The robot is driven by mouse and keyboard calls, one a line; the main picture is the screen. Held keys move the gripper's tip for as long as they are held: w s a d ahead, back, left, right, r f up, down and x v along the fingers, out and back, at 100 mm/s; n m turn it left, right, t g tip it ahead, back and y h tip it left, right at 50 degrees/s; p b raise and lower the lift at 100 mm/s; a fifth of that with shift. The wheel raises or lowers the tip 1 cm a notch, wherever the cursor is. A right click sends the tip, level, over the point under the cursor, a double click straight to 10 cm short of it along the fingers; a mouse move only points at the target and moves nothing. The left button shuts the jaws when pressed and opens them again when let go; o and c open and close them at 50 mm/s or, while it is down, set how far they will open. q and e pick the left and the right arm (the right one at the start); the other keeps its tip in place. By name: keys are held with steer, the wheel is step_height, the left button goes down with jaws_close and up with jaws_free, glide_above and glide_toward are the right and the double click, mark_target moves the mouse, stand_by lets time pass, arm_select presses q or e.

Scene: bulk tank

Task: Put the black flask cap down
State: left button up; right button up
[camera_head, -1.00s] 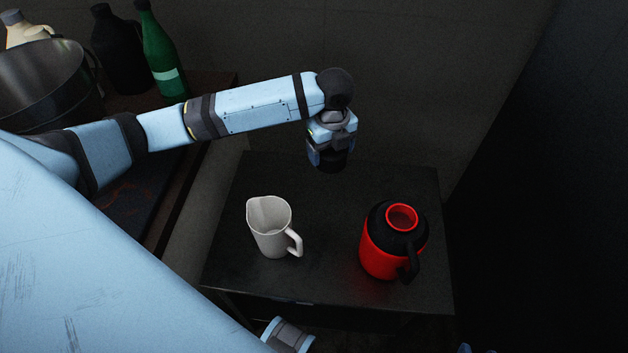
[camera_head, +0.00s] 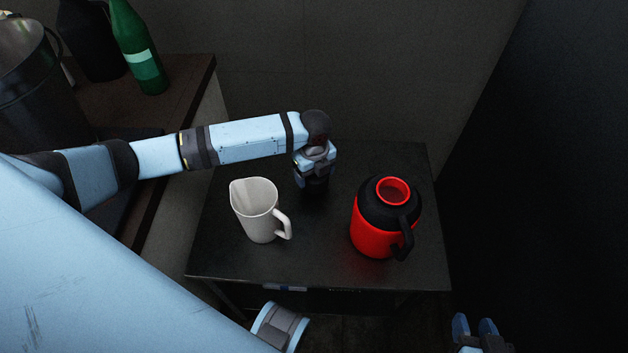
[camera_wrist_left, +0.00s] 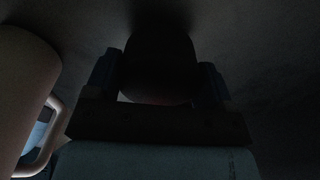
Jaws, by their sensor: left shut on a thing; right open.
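The black flask cap (camera_wrist_left: 158,65) shows dark and dim between the two fingers of my left gripper (camera_wrist_left: 160,85) in the left wrist view. My left gripper (camera_head: 314,185) is shut on it and points down at the back of the dark table (camera_head: 330,262). In the head view the cap blends into the dark tabletop, and I cannot tell whether it touches it. The red and black flask (camera_head: 378,232) stands upright to the right, its red-rimmed top open. My right gripper (camera_head: 475,328) is open and empty at the bottom right, in front of the table.
A white jug (camera_head: 257,212) stands on the table just left of my left gripper; it also shows in the left wrist view (camera_wrist_left: 22,95). A green bottle (camera_head: 138,50), a dark bottle (camera_head: 88,40) and a metal pot (camera_head: 30,85) stand on the left counter. The table's front middle is clear.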

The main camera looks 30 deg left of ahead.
mark_target(314, 180)
arm_select(q)
step_height(314, 180, down, 3)
steer(key=shift+f+b, duration=0.15)
steer(key=shift+b, duration=0.15)
arm_select(e)
steer(key=shift+a+f, duration=0.1)
steer(key=shift+f, duration=0.05)
arm_select(q)
steer(key=o, duration=0.9)
steer(key=shift+c, duration=0.2)
step_height(314, 180, up, 11)
steer(key=p, duration=0.3)
steer(key=shift+r, duration=0.6)
arm_select(e)
steer(key=shift+s+d, duration=0.1)
steer(key=shift+d, duration=0.2)
